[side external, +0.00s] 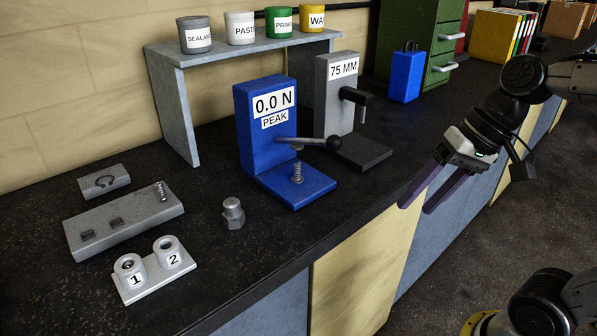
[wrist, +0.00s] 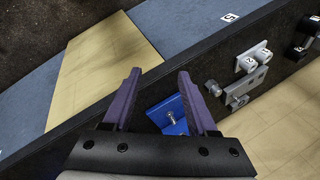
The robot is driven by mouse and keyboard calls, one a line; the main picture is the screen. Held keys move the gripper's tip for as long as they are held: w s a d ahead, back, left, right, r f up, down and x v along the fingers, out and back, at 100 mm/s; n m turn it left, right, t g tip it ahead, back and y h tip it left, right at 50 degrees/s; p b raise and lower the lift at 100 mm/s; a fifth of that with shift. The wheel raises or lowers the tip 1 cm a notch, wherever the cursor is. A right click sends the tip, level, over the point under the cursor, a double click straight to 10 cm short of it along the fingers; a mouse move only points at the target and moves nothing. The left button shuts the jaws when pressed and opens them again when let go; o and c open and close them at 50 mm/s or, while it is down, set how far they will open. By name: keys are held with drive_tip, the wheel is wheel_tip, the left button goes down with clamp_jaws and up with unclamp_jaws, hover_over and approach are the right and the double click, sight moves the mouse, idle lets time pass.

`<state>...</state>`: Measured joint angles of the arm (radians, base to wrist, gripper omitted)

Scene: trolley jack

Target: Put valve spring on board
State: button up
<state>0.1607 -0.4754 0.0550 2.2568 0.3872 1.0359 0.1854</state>
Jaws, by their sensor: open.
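A small coil spring (side external: 298,172) stands upright on the base of the blue force tester (side external: 262,135), which reads 0.0 N, below its lever. The tester's base shows in the wrist view (wrist: 158,113), with the spring (wrist: 171,117) on it. A grey board (side external: 125,222) lies at the left of the bench. Another coil spring (side external: 162,191) stands at its far right end, and small dark parts sit along it. My gripper (side external: 416,207) is open and empty, beyond the bench's front edge to the right of the tester; its purple fingers also show in the wrist view (wrist: 160,73).
A grey 75 MM stand (side external: 337,95) is right of the tester. A hex fitting (side external: 233,213) stands between tester and board. A white holder with cups 1 and 2 (side external: 156,284) lies in front of the board. A grey shelf (side external: 173,110) with several tins is behind.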

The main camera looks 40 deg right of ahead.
sight(297, 171)
drive_tip(key=w+r+m+y, duration=0.2)
drive_tip(key=w+m, duration=0.2)
drive_tip(key=w, duration=0.2)
drive_tip(key=w+r+m+y, duration=0.2)
drive_tip(key=w+m+y, duration=0.1)
drive_tip(key=w, duration=0.3)
drive_tip(key=w+d+r+m+t+y, duration=0.1)
drive_tip(key=w+d+m+t+y, duration=0.1)
drive_tip(key=w+d+m, duration=0.4)
drive_tip(key=w+d+m+t+y, duration=0.2)
drive_tip(key=w+d+t, duration=0.1)
drive_tip(key=w, duration=0.5)
drive_tip(key=w+a+f+y, duration=0.1)
drive_tip(key=f, duration=0.4)
drive_tip(key=w+a+f+m+g+y, duration=0.1)
drive_tip(key=w+f, duration=0.1)
drive_tip(key=f, duration=0.3)
drive_tip(key=w+a+f+m+y, duration=0.1)
drive_tip(key=f+y, duration=0.1)
drive_tip(key=f, duration=0.3)
drive_tip(key=shift+w+g, duration=0.3)
drive_tip(key=shift+w, duration=0.05)
drive_tip(key=shift+a+f, duration=0.2)
drive_tip(key=shift+a, duration=0.05)
drive_tip(key=x, duration=0.7)
drive_tip(key=shift+w+a+r, duration=0.1)
drive_tip(key=shift+r, duration=0.05)
drive_tip(key=shift+c, duration=0.2)
